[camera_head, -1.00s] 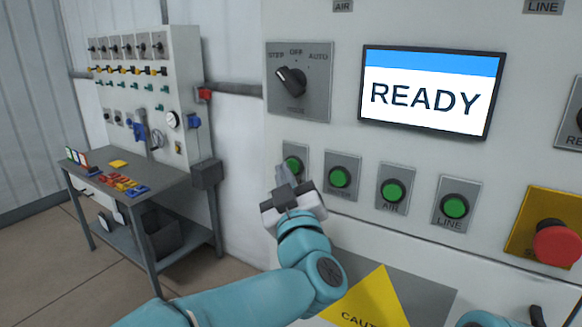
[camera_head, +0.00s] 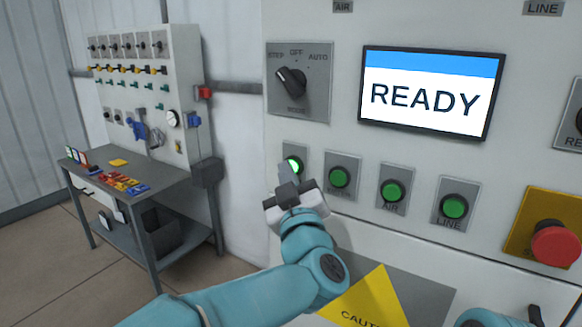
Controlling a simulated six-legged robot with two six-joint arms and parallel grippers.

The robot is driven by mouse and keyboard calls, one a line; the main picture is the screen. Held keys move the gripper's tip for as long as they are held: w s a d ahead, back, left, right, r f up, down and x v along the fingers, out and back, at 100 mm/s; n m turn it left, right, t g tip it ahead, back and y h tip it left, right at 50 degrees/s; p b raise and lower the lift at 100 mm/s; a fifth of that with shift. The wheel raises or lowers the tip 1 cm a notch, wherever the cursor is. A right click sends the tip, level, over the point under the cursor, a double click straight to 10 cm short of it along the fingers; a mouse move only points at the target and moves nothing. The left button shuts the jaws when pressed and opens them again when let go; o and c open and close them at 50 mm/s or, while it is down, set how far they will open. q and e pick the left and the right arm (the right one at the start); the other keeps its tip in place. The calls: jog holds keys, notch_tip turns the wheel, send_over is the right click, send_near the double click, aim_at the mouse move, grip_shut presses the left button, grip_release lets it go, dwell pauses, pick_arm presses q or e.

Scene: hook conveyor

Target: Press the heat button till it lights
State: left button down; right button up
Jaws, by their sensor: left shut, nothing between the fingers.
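The leftmost of a row of green buttons (camera_head: 294,165) glows bright green with a pale, almost white part. Its label is hidden behind my left gripper, so I cannot read whether it says heat. My left gripper (camera_head: 287,172) is shut and empty, its fingertips at the lower part of this button. I cannot tell whether they touch it. Three duller green buttons follow to the right: one with an unclear label (camera_head: 339,177), the air button (camera_head: 392,191) and the line button (camera_head: 454,207). My right gripper does not show.
A screen (camera_head: 427,92) reads READY above the buttons. A mode knob (camera_head: 292,81) is at upper left, pointing up-left. A red emergency button (camera_head: 554,245) on a yellow plate is at right. A grey workbench (camera_head: 170,180) stands at left.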

pick_arm(q)
jog(key=shift+s+a+b, duration=0.45)
jog(key=shift+s+b, duration=0.2)
jog(key=shift+b, duration=0.05)
jog(key=s+a+b, duration=0.1)
jog(key=s, duration=0.1)
jog(key=s+a+b, duration=0.2)
dwell(0.4)
jog(key=shift+a, duration=0.1)
dwell(0.3)
